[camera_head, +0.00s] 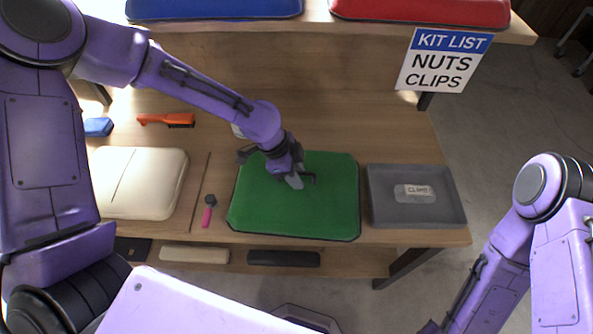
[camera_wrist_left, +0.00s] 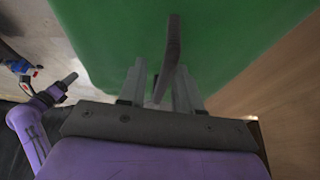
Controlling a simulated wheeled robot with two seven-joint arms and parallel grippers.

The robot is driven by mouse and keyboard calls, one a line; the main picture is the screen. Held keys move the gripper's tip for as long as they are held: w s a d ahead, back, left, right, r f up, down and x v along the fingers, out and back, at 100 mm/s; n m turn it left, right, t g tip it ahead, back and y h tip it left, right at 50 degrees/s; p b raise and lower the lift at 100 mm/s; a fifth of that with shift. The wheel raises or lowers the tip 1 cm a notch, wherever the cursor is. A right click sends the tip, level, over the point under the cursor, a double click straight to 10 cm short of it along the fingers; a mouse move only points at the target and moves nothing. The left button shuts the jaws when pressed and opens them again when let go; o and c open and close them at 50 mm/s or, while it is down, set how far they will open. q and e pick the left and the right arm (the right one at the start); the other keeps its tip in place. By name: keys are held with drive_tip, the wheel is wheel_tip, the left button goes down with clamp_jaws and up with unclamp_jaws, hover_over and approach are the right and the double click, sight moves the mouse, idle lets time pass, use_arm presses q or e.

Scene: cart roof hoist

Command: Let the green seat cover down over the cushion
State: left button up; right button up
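The green seat cover (camera_head: 310,218) lies looking flat and level at the middle of the bench's front. Any cushion under it is hidden. The cover also fills much of the left wrist view (camera_wrist_left: 110,35). My left gripper (camera_head: 296,180) is over the cover's middle, pointing down. In the left wrist view its two fingers (camera_wrist_left: 160,85) stand apart, on either side of a thin dark upright handle (camera_wrist_left: 173,45), with a gap showing on the left. My right arm comes in at the lower right of the head view; its gripper's fingers cannot be made out.
A cream cushion (camera_head: 150,185), a thin rod (camera_head: 199,190) and a pink-handled tool (camera_head: 208,212) lie left of the cover. A grey tray (camera_head: 438,217) stands close on its right. A blue pad (camera_head: 215,8) and a red pad (camera_head: 420,11) are on the upper shelf.

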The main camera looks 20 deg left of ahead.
use_arm(q)
drive_tip(key=shift+o, duration=0.6)
drive_tip(key=shift+w, duration=0.1)
drive_tip(key=v, duration=1)
drive_tip(key=shift+a+r, duration=0.1)
drive_tip(key=shift+r, duration=0.1)
drive_tip(key=shift+f, duration=0.1)
